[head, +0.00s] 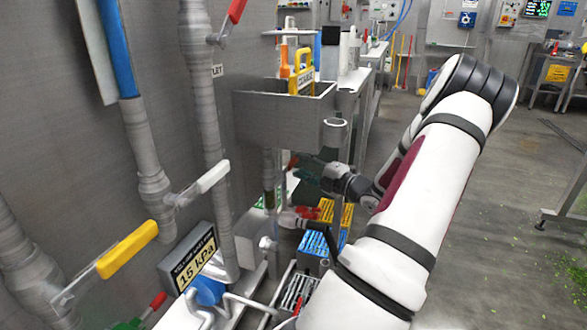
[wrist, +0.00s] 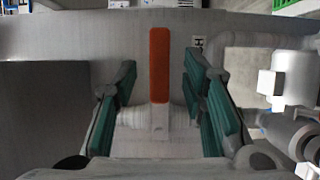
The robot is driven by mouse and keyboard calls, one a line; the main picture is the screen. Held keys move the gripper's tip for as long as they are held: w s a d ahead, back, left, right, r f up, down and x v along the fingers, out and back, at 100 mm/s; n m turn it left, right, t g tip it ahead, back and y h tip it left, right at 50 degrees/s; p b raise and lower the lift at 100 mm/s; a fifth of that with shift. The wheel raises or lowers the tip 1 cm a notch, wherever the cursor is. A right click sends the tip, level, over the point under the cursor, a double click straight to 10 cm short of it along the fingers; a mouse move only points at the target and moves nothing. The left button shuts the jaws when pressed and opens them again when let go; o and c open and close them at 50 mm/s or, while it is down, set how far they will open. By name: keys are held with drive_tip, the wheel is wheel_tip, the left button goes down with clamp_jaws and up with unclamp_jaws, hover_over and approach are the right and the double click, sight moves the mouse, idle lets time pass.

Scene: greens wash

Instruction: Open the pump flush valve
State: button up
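In the wrist view, an orange-red valve handle (wrist: 159,65) stands upright in the picture, joined to a pale valve body on a horizontal pipe (wrist: 137,117). My gripper (wrist: 158,90) is open, with one teal-padded finger on each side of the handle. Gaps show between the handle and both pads, and nothing is held. How far the fingertips reach along the handle's depth is hard to tell. In the head view, the dark wrist end of my arm (head: 345,181) is low beside the sink; the fingers are mostly hidden or too dark to make out.
In the head view, a yellow handle (head: 127,250), a white handle (head: 213,176) and a 15 kPa sign (head: 192,265) are at left. A sink (head: 270,112) stands above the work area. Open floor lies right.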

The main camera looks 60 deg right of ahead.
sight(295, 162)
drive_tip(key=shift+b+x, duration=0.75)
drive_tip(key=shift+x, duration=1.5)
clamp_jaws()
